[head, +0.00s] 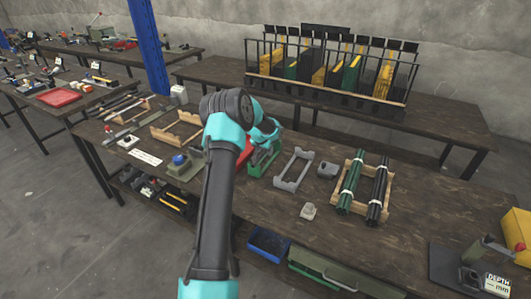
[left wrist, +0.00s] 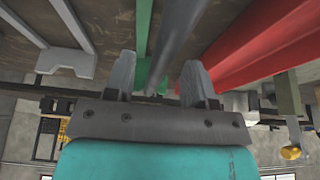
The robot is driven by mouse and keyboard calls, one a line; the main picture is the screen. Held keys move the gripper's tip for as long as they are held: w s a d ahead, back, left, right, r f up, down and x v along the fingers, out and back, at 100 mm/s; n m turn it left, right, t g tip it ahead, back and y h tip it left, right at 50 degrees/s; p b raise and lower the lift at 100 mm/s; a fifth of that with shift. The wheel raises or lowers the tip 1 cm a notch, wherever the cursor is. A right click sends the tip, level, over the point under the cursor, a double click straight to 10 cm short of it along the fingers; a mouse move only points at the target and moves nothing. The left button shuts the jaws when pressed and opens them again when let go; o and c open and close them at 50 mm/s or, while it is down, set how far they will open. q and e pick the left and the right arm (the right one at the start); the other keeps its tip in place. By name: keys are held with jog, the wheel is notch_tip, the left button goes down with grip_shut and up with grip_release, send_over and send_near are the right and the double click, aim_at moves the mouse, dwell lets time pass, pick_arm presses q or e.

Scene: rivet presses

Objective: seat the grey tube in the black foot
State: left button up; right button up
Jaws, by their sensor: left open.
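My left gripper (head: 262,147) is low over the green cradle (head: 264,162) in the head view, partly hidden by its own arm. In the left wrist view the left gripper (left wrist: 160,82) has its two fingers apart. A long grey tube (left wrist: 180,35) runs into the gap between the fingers, beside a green bar (left wrist: 142,38) of the cradle. Whether the fingers touch the tube, I cannot tell. In the head view I cannot make out the grey tube. My right gripper is not in view.
A grey cradle (head: 293,170) stands right of the green one, a red one (head: 245,150) left of it. A wooden rack (head: 361,208) holds green tubes (head: 350,184) and black tubes (head: 378,190). A small pale block (head: 309,211) lies near the front.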

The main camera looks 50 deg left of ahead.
pick_arm(q)
jog(key=shift+c, duration=0.5)
grip_shut()
jog(key=shift+r, duration=0.1)
jog(key=shift+r, duration=1.45)
jog(key=shift+s+d+r, duration=0.1)
jog(key=shift+d+r, duration=0.1)
jog(key=shift+r, duration=0.1)
jog(key=s+d+r, duration=0.1)
jog(key=s+d, duration=0.9)
jog(key=d, duration=0.1)
jog(key=shift+s+d+r, duration=0.15)
jog(key=shift+d, duration=0.2)
jog(key=shift+d, duration=0.1)
